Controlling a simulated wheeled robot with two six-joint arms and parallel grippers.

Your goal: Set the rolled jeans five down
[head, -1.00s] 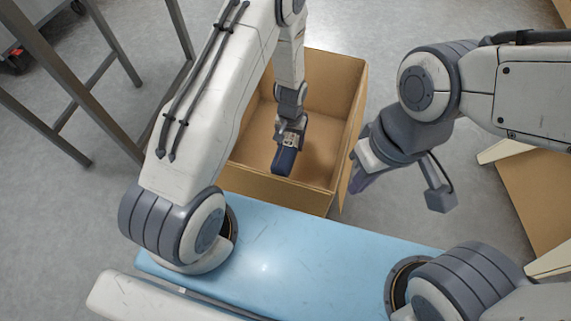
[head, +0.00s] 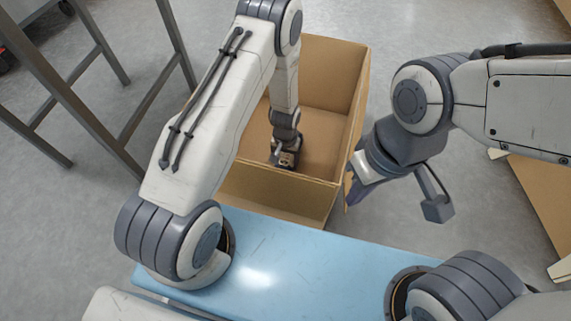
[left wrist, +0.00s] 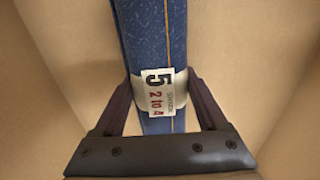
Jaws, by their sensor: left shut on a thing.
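The rolled jeans five (left wrist: 150,35) are a dark blue denim roll with an orange seam line and a white band. The band's label (left wrist: 157,92) reads "5" and "2 to 4". My left gripper (head: 285,163) is down inside the open cardboard box (head: 275,205). Its fingers are shut on both sides of the roll at the band, as the left wrist view shows. In the head view the gripper hides the roll. I cannot tell whether the roll touches the box floor. My right gripper (head: 354,190) hangs just outside the box's right wall, its fingertips partly hidden.
A blue bench top (head: 300,258) lies in front of the box. A grey metal frame (head: 100,90) stands at the left. Another cardboard box (head: 545,195) is at the right edge. The visible box floor around the left gripper looks clear.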

